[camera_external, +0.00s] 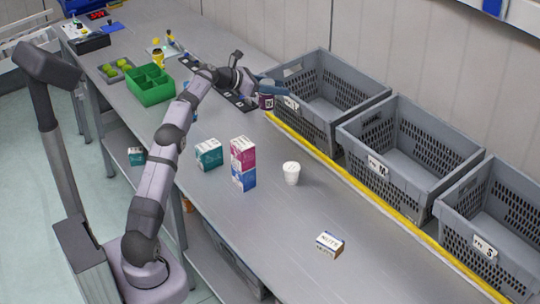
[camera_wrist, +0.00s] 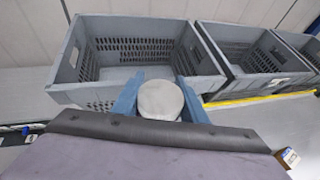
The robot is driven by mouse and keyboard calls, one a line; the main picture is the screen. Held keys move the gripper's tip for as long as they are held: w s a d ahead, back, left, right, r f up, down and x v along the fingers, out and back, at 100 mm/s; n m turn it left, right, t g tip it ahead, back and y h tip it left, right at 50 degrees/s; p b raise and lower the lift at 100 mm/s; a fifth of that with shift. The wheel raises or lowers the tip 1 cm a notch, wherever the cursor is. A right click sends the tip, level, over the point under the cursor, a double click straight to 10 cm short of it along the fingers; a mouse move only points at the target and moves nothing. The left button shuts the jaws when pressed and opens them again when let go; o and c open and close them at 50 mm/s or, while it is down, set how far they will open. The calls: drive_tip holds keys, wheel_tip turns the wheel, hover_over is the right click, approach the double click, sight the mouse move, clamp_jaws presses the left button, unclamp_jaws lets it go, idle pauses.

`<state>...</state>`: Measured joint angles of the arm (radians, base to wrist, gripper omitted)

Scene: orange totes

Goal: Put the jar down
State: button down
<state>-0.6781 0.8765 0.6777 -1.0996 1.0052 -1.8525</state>
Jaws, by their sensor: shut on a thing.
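The jar (camera_external: 266,96) is dark with a pale label and is held up at the near left side of the first grey crate (camera_external: 322,118). My gripper (camera_external: 268,88) is shut on it, with blue fingers on either side. In the wrist view the jar (camera_wrist: 160,100) shows as a round pale lid between the two blue fingers of my gripper (camera_wrist: 158,98). The first crate's wall (camera_wrist: 75,50) rises just beyond it. Whether the jar touches the table or crate I cannot tell.
Two more grey crates (camera_external: 372,140) (camera_external: 470,205) stand to the right behind a yellow strip (camera_external: 350,177). A white cup (camera_external: 291,173), pink and blue boxes (camera_external: 243,155), a teal box (camera_external: 209,154) and a small carton (camera_external: 330,244) stand on the table. A green divided bin (camera_external: 150,84) is at left.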

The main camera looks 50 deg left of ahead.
drive_tip(key=shift+y, duration=0.3)
drive_tip(key=shift+s+a+f+p, duration=0.2)
drive_tip(key=shift+a+f, duration=0.25)
drive_tip(key=shift+f, duration=3.1)
drive_tip(key=shift+s+a+f+p, duration=0.2)
drive_tip(key=shift+a+f, duration=0.25)
drive_tip(key=shift+f, duration=3.05)
drive_tip(key=shift+s+a+f+p, duration=0.15)
drive_tip(key=shift+a+f, duration=0.3)
drive_tip(key=shift+f, duration=3.1)
drive_tip(key=shift+f, duration=0.2)
drive_tip(key=c, duration=1.1)
unclamp_jaws()
